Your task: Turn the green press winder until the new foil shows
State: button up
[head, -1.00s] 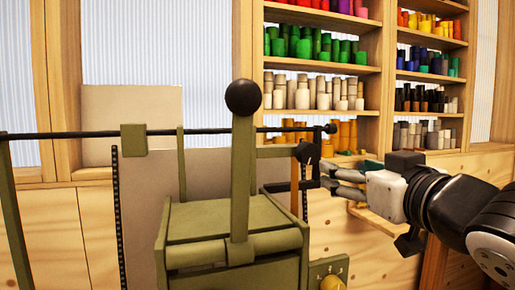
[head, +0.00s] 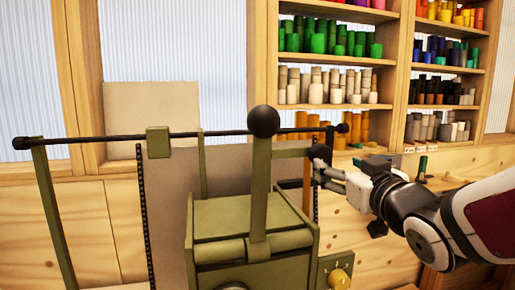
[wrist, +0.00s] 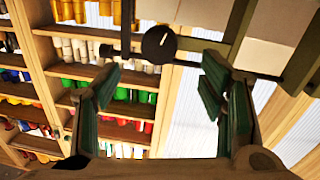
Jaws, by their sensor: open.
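The green press (head: 250,225) stands in the middle of the head view, its lever upright with a black ball on top. A dark round winder knob (head: 320,152) is at the press's right side, under the black rod's end. A brown vertical strip (head: 307,185) hangs beside it. My gripper (head: 319,172) is at the knob, its fingertips close to it; the head view does not show whether they touch. In the wrist view my gripper (wrist: 155,88) is open and empty, and a black round knob with a pale mark (wrist: 159,42) lies beyond the gap between the fingertips.
A long black rod (head: 100,140) runs across above the press. A yellow dial (head: 339,279) sits low on its right. Shelves of coloured rolls (head: 335,85) stand behind, and a pale board (head: 150,110) leans at the back left. The wall behind is close.

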aim_at(322, 156)
jog(key=w, duration=0.6)
jog(key=w+a, duration=0.1)
jog(key=w, duration=0.2)
jog(key=c, duration=1.2)
